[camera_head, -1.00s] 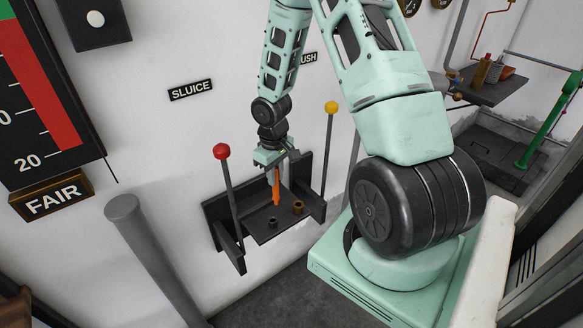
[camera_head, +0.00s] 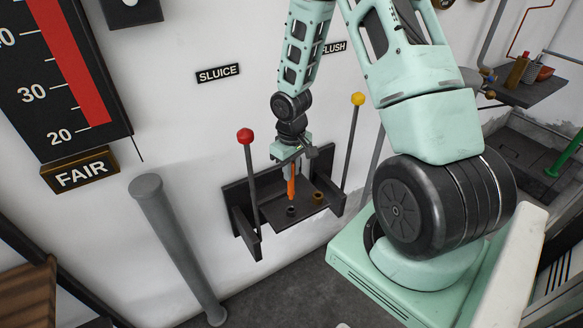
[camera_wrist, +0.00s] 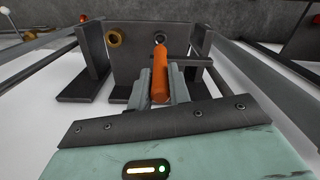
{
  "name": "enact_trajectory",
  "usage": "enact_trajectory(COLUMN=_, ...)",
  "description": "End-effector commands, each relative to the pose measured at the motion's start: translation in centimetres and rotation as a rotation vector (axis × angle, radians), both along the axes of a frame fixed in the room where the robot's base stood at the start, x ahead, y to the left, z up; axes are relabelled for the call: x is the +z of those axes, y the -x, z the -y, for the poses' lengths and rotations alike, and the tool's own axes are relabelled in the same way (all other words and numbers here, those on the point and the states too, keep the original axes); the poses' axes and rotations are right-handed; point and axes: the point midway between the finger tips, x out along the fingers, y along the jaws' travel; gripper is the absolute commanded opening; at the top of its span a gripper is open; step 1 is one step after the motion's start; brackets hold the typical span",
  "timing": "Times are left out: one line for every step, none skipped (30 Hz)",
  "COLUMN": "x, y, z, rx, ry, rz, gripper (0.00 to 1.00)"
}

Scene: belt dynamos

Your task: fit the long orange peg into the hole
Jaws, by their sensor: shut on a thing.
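My gripper (camera_head: 291,168) points down above a dark shelf on the wall and is shut on the long orange peg (camera_head: 291,188). The peg hangs roughly upright, its lower end just above or at a dark ringed hole (camera_head: 291,211); I cannot tell whether it touches. A brass ring (camera_head: 318,196) sits on the shelf to the right of it. In the wrist view the peg (camera_wrist: 160,78) sticks out between the fingers (camera_wrist: 158,90) towards the dark hole (camera_wrist: 159,38), partly covering it. The brass ring (camera_wrist: 114,38) is to its left.
A red-knobbed lever (camera_head: 246,137) stands left of the shelf (camera_head: 270,214) and a yellow-knobbed lever (camera_head: 357,99) right of it. A thick grey post (camera_head: 175,245) stands further left. The wall behind carries a SLUICE sign (camera_head: 218,73).

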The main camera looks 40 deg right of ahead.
Motion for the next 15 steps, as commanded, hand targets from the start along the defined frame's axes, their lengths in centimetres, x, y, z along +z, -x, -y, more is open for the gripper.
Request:
enact_trajectory(x=-0.9, y=0.0, z=0.0, rx=0.000, ry=0.000, rz=0.000, gripper=0.00)
enact_trajectory(x=-1.2, y=0.0, z=0.0, rx=0.001, ry=0.000, rz=0.000, gripper=0.00)
enact_trajectory(x=-1.6, y=0.0, z=0.0, rx=0.001, ry=0.000, rz=0.000, gripper=0.00)
enact_trajectory(x=-1.9, y=0.0, z=0.0, rx=0.001, ry=0.000, rz=0.000, gripper=0.00)
enact_trajectory(x=-2.1, y=0.0, z=0.0, rx=0.000, ry=0.000, rz=0.000, gripper=0.00)
enact_trajectory(x=-2.5, y=0.0, z=0.0, rx=0.000, ry=0.000, rz=0.000, gripper=0.00)
enact_trajectory(x=-2.7, y=0.0, z=0.0, rx=0.000, ry=0.000, rz=0.000, gripper=0.00)
enact_trajectory(x=-2.9, y=0.0, z=0.0, rx=0.000, ry=0.000, rz=-0.001, gripper=0.00)
enact_trajectory(x=-3.2, y=0.0, z=0.0, rx=0.000, ry=0.000, rz=-0.001, gripper=0.00)
enact_trajectory(x=-3.3, y=0.0, z=0.0, rx=0.000, ry=0.000, rz=-0.001, gripper=0.00)
enact_trajectory(x=-3.4, y=0.0, z=0.0, rx=0.000, ry=0.000, rz=-0.001, gripper=0.00)
enact_trajectory(x=-3.5, y=0.0, z=0.0, rx=0.000, ry=0.000, rz=-0.001, gripper=0.00)
enact_trajectory(x=-3.6, y=0.0, z=0.0, rx=0.000, ry=0.000, rz=-0.001, gripper=0.00)
enact_trajectory(x=-3.6, y=0.0, z=0.0, rx=0.000, ry=0.000, rz=-0.001, gripper=0.00)
enact_trajectory(x=-3.6, y=0.0, z=0.0, rx=0.000, ry=0.000, rz=0.000, gripper=0.00)
